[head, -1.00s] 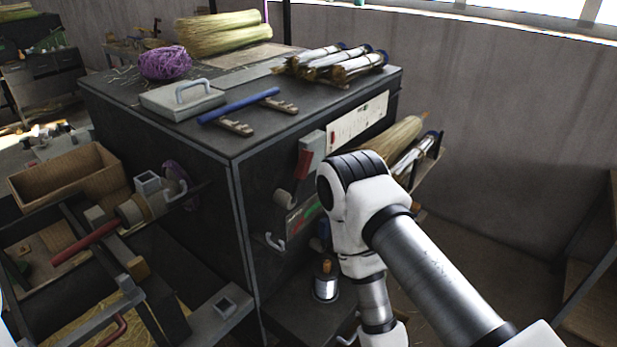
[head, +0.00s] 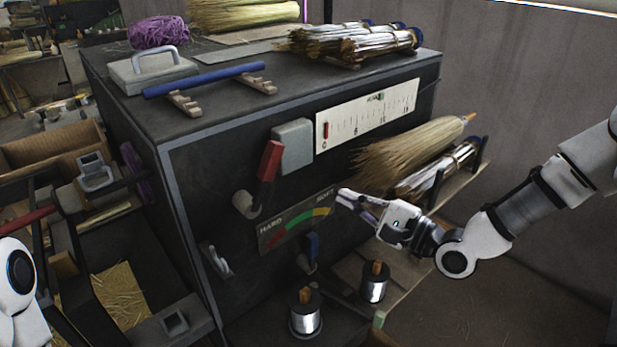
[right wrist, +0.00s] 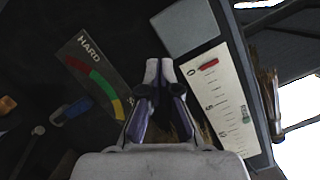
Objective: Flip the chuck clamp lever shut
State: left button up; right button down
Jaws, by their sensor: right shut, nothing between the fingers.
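A grey chuck-like fitting with a loop-shaped piece (head: 97,172) stands left of the dark cabinet, beside a purple ring (head: 137,172). I cannot tell for sure whether that piece is the clamp lever, or whether it is open or shut. A red-handled lever (head: 269,161) stands raised on the cabinet front, beside a grey box (head: 292,145). My right gripper (head: 343,197) is shut and empty, in front of the cabinet at the right end of the HARD gauge (head: 296,222). It also shows in the right wrist view (right wrist: 160,78). My left gripper is out of view.
The gauge also shows in the right wrist view (right wrist: 93,77). A blue lever (head: 311,248) sits below it. Wire spools (head: 306,318) stand low in front. A straw bundle (head: 415,148) lies on the right-hand rack. A wooden box (head: 50,146) is at left.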

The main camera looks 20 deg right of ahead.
notch_tip(320, 180, up, 2)
send_near(288, 160)
jog(key=x, duration=0.6)
jog(key=shift+w+f+p, duration=0.15)
jog(key=shift+p, duration=0.2)
jog(key=shift+s+a+r+p, duration=0.15)
jog(key=shift+s+a+r, duration=0.15)
jog(key=shift+a, duration=0.25)
jog(key=shift+s+a+r+p, duration=0.15)
jog(key=shift+s+a+r, duration=0.15)
jog(key=shift+a, duration=0.3)
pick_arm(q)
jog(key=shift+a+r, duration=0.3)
pick_arm(e)
jog(key=shift+s+a+r+t, duration=0.1)
jog(key=shift+a+r+t, duration=0.15)
jog(key=shift+a+t, duration=0.1)
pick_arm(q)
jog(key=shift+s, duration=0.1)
